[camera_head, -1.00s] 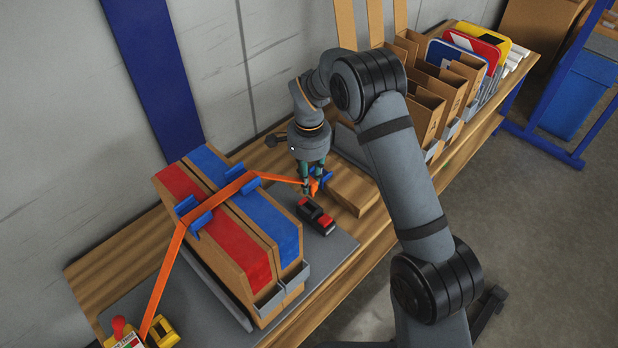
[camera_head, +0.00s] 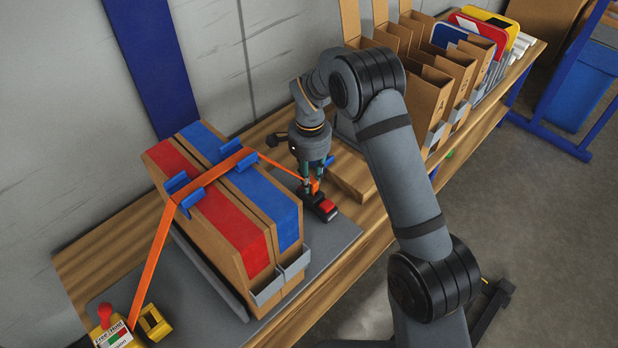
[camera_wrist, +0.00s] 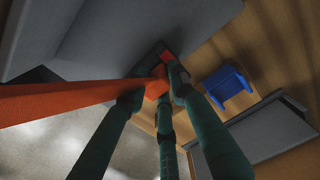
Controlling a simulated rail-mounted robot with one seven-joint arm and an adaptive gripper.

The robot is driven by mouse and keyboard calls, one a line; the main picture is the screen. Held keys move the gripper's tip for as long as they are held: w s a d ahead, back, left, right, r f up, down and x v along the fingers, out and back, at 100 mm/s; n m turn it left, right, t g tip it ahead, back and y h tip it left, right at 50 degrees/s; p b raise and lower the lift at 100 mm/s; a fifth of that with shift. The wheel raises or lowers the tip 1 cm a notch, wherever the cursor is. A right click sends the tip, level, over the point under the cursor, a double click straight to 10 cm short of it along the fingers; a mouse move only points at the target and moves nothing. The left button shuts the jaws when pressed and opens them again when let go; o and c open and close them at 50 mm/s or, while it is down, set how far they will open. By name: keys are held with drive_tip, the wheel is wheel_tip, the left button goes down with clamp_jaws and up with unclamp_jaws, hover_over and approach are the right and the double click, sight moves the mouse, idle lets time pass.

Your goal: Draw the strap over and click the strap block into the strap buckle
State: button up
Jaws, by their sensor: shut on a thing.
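The orange strap (camera_head: 194,191) rises from the lower left, crosses the tops of two cartons through blue guides and slopes down to my gripper (camera_head: 312,186). My gripper points down and is shut on the orange strap block (camera_head: 315,187) at the strap's end. The block also shows between the fingers in the wrist view (camera_wrist: 157,87). The black and red strap buckle (camera_head: 321,207) lies on the grey plate right of the cartons. The block is at the buckle's far end in the head view; the fingers partly hide whether it is inside. The wrist view shows part of the buckle (camera_wrist: 174,74).
Two cartons, one with a red band (camera_head: 228,222) and one with a blue band (camera_head: 272,200), stand on the grey plate (camera_head: 342,234). A yellow tensioner with a label (camera_head: 112,334) sits lower left. A loose blue guide (camera_wrist: 228,86) lies near my gripper. Sign boxes (camera_head: 425,98) stand beyond.

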drive_tip(key=shift+f+b, duration=0.65)
drive_tip(key=shift+b, duration=0.1)
idle(0.8)
drive_tip(key=o, duration=1.2)
drive_tip(key=shift+c, duration=0.2)
wheel_tip(320, 180, up, 12)
drive_tip(key=shift+s, duration=0.15)
